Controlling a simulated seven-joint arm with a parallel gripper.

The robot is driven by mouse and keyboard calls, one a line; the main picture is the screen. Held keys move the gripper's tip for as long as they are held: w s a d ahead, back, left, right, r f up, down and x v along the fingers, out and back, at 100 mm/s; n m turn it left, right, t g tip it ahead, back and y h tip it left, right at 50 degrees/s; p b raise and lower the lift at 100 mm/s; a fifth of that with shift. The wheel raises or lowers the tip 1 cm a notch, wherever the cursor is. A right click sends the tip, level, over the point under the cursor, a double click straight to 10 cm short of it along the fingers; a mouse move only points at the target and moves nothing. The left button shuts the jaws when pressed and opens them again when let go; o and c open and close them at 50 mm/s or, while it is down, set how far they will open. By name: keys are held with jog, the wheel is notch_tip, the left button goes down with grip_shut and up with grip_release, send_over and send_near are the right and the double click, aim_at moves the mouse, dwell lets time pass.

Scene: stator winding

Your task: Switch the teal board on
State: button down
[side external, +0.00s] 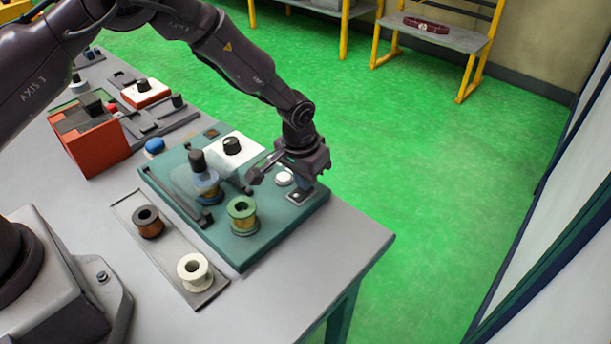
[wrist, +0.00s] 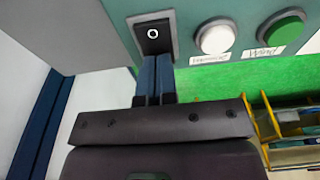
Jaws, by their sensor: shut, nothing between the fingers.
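The teal board (side external: 262,250) lies on the grey table, near its right edge. In the wrist view its black rocker switch (wrist: 153,36) sits in a grey frame and shows a white circle mark. My gripper (side external: 303,184) is over the board's right corner. In the wrist view its blue fingers (wrist: 155,60) are together and empty, their tips at the lower edge of the switch. I cannot tell whether they touch it. A white button (wrist: 215,38) and a green button (wrist: 281,30) sit beside the switch; the green one is labelled "Wind".
On the board stand a green-flanged spool (side external: 243,213) and a post with a spool under a clear cover (side external: 207,180). A grey tray (side external: 170,255) holds a dark spool and a white spool (side external: 193,269). A red box (side external: 95,145) stands left. Green floor lies beyond the table.

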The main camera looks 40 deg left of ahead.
jog(key=shift+w+f, duration=0.1)
jog(key=shift+f, duration=0.25)
jog(key=shift+s, duration=0.2)
jog(key=shift+s+r, duration=0.25)
jog(key=shift+s, duration=0.45)
jog(key=shift+w+r, duration=0.1)
jog(key=shift+r, duration=0.05)
